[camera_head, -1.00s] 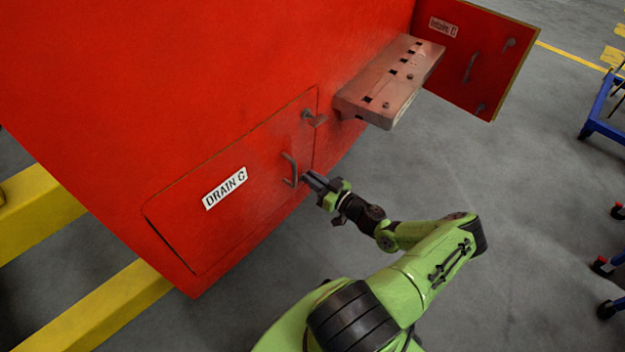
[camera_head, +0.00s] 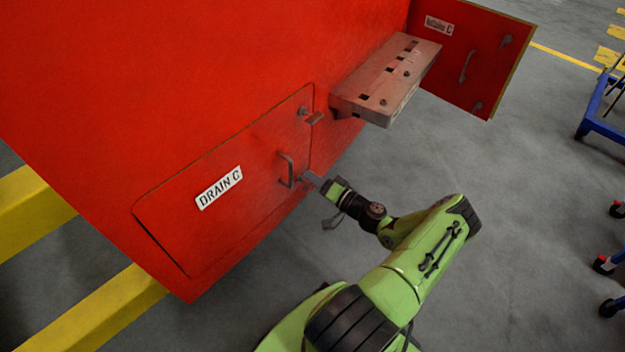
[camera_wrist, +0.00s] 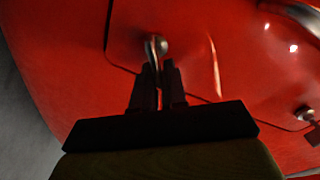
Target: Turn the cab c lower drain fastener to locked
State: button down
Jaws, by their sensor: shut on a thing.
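The red drain panel (camera_head: 240,222), labelled DRAIN C, lies against the red cab with a narrow dark gap along its lower left edge. My gripper (camera_head: 309,178) reaches its lower right corner, just right of the curved grey handle (camera_head: 286,170). The fingers hide the rest of that fastener. The upper drain fastener (camera_head: 311,117) has its tab pointing right; it also shows in the wrist view (camera_wrist: 304,113).
A pinkish-grey step (camera_head: 385,85) juts from the cab above right. A red panel (camera_head: 470,55) with a handle stands open behind it. A blue wheeled cart (camera_head: 603,125) is at the far right. Grey floor between is clear.

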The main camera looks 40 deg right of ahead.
jog(key=m, duration=0.3)
jog(key=f+m+b, duration=0.1)
jog(key=m, duration=0.2)
jog(key=shift+d+f, duration=0.15)
jog(key=shift+d, duration=0.05)
jog(key=shift+m, duration=0.4)
jog(key=c, duration=1.3)
grip_release()
jog(key=shift+o, duration=0.2)
jog(key=shift+s, duration=0.1)
jog(key=s+d+p, duration=0.1)
jog(key=s+p, duration=0.1)
jog(key=s, duration=1.3)
jog(key=shift+s+d, duration=0.25)
jog(key=shift+d, duration=0.05)
